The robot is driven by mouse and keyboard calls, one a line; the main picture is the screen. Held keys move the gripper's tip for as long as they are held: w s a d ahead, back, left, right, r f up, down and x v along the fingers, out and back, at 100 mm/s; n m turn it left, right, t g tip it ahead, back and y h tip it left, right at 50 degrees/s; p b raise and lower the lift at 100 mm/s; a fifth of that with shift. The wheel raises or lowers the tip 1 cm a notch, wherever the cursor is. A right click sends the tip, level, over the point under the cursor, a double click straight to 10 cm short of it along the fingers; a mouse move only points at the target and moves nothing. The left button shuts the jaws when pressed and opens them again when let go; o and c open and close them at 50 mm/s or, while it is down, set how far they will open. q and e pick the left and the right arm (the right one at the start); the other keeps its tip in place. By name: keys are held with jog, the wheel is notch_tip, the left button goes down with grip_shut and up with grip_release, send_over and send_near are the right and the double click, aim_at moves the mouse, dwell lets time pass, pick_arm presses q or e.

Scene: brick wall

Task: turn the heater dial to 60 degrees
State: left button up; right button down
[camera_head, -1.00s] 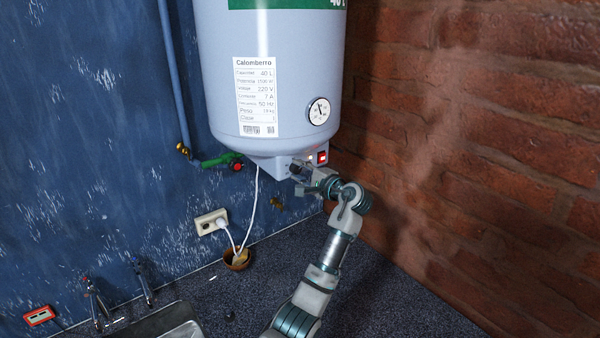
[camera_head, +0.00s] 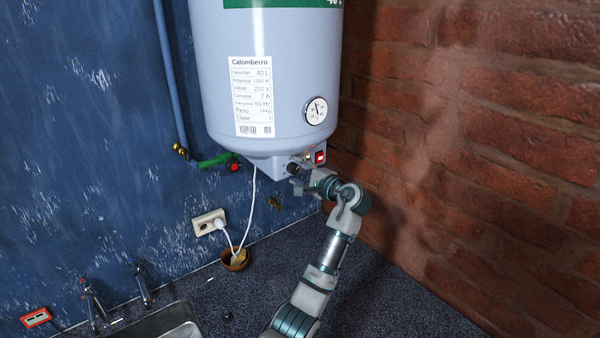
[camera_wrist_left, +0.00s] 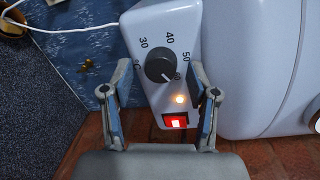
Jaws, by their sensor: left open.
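The heater (camera_head: 222,105) is a white tank on the wall. Its black dial (camera_wrist_left: 160,65) is on the sloped panel (camera_wrist_left: 146,92) at the tank's bottom, marked 30, 40, 50 and a partly hidden number at lower right. The dial's white pointer mark appears to face lower right, towards that number. The dial also shows small in the head view (camera_head: 292,169). In the head view my left gripper (camera_head: 298,181) is just below the dial. My right gripper is not in view.
A gauge (camera_head: 316,111) is on the tank. A green valve (camera_head: 216,160), a socket (camera_head: 208,222) with a white cable and a brick wall (camera_head: 480,150) are nearby.

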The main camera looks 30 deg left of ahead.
pick_arm(q)
jog(key=v, duration=1.2)
jog(key=shift+d, duration=0.15)
jog(key=shift+w+f, duration=0.1)
jog(key=shift+w, duration=0.1)
